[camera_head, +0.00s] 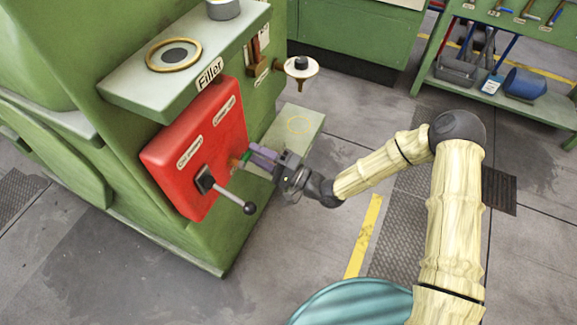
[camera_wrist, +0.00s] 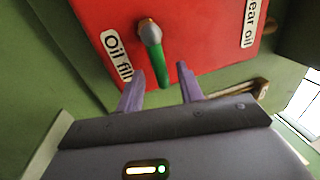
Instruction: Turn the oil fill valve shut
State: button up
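The oil fill valve (camera_wrist: 157,62) has a grey hub and a green handle, and sits on the red panel beside the "Oil fill" label (camera_wrist: 116,56) in the wrist view. Its handle points down toward my gripper. In the head view the valve (camera_head: 245,155) shows small and is partly hidden at the panel's right edge. My gripper (camera_wrist: 162,72) has two purple fingers, spread apart, with the end of the green handle between or just in front of their tips. I cannot tell whether they touch it. In the head view my gripper (camera_head: 255,155) is close to the panel.
The red panel (camera_head: 180,150) carries a lever (camera_head: 230,195) with a black ball, sticking out below-left of my gripper. A shelf (camera_head: 190,85) juts out above the panel. A small funnel-like cup (camera_head: 301,70) stands out at upper right. The floor (camera_head: 300,240) below is clear.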

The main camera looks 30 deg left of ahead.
jog(key=b+v, duration=0.1)
jog(key=v, duration=1.6)
jog(key=shift+d+b, duration=0.2)
jog(key=shift+b, duration=0.1)
jog(key=shift+f, duration=0.1)
